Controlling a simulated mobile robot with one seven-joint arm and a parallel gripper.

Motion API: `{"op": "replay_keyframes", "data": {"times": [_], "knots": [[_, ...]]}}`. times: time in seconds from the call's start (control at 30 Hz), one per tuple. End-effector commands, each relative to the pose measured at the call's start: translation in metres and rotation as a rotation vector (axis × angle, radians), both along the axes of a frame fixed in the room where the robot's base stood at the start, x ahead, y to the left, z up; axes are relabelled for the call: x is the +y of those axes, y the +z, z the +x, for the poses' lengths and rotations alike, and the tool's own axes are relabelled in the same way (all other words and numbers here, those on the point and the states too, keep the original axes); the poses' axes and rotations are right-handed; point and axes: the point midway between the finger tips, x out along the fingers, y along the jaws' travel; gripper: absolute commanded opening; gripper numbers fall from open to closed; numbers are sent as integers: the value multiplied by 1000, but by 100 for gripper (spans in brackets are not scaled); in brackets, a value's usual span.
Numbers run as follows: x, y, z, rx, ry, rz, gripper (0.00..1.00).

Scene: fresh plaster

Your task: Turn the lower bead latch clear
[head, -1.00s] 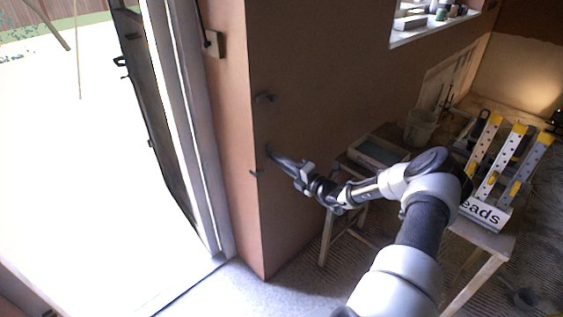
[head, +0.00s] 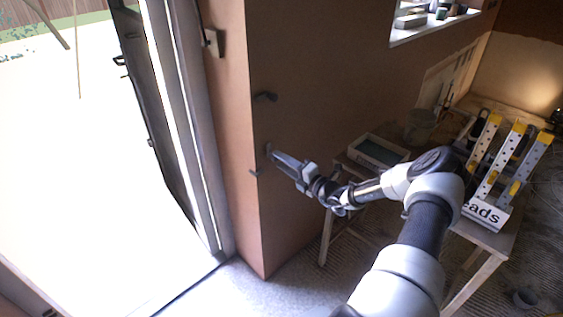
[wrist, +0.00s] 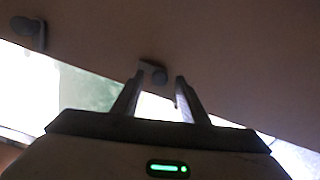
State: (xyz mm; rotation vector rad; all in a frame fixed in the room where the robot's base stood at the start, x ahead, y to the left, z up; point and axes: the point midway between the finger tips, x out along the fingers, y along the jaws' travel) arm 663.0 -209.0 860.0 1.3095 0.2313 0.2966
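The lower bead latch (head: 256,172) is a small dark piece at the plaster wall's outer corner in the head view. My gripper (head: 271,153) is at the wall right beside it, reaching in from the right. In the wrist view the two fingers of my gripper (wrist: 162,80) stand apart. A small grey latch with a rounded knob (wrist: 158,74) shows at the fingertips, nearer the left one. I cannot tell whether a finger touches it.
The brown plaster wall (head: 330,80) fills the middle. A bright door opening with a dark door (head: 160,120) is on the left. A trestle table with a shallow tray (head: 378,153) and a box marked "eads" (head: 482,214) stand right, near my arm.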

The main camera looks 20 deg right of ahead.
Motion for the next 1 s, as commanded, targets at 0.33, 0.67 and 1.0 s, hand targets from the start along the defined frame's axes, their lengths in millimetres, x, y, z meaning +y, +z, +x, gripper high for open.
{"op": "replay_keyframes", "data": {"times": [0.33,0.67,1.0], "knots": [[-29,1,-73,3,-5,-1,40],[-52,0,-138,2,-4,-1,40],[-57,0,-156,1,-1,1,40]]}}
